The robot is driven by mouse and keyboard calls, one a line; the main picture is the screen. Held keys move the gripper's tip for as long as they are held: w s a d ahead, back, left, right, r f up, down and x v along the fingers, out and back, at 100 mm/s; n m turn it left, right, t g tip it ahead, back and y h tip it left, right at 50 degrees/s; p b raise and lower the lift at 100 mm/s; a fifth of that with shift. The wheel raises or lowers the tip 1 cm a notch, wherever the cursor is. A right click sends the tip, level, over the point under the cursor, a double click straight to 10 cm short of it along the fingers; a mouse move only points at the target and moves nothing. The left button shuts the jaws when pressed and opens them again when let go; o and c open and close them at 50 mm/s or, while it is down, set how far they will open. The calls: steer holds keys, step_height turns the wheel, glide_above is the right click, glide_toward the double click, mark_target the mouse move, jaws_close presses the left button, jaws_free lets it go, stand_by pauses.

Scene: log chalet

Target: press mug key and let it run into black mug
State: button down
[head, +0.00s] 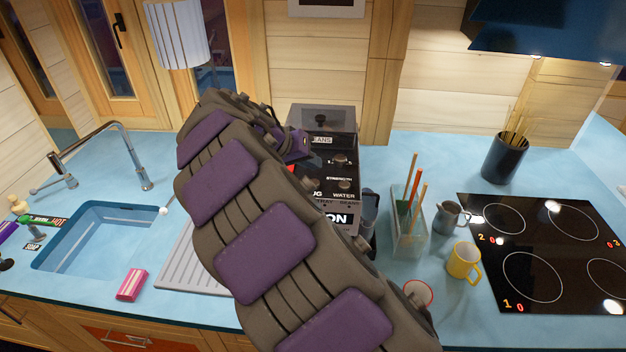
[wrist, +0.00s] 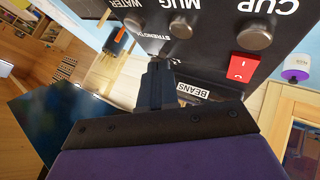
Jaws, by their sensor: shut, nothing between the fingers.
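The coffee machine (head: 322,122) stands on the blue counter, partly behind my arm. Its dark front panel fills the top of the wrist view, with round keys in a row. The mug key (wrist: 180,25) sits between the cup key (wrist: 254,37) and the water key (wrist: 132,22). My gripper (wrist: 157,68) is shut and empty, its fingertips over the panel near the strength label, apart from the mug key in the picture. Whether the fingertips touch the panel is unclear. In the head view my arm covers the mug key. I cannot make out a black mug; my arm hides the area below the keys.
A red switch (wrist: 243,66) is beside the cup key. Right of the machine are a clear utensil holder (head: 408,235), a grey jug (head: 452,217), a yellow mug (head: 463,262) and the black hob (head: 548,250). The sink (head: 95,240) and a pink sponge (head: 132,285) are left.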

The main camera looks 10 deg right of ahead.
step_height(320, 180, up, 3)
steer(key=shift+f+p, duration=0.2)
steer(key=shift+p, duration=0.2)
steer(key=shift+r, duration=0.15)
steer(key=shift+a, duration=0.2)
steer(key=shift+d, duration=0.15)
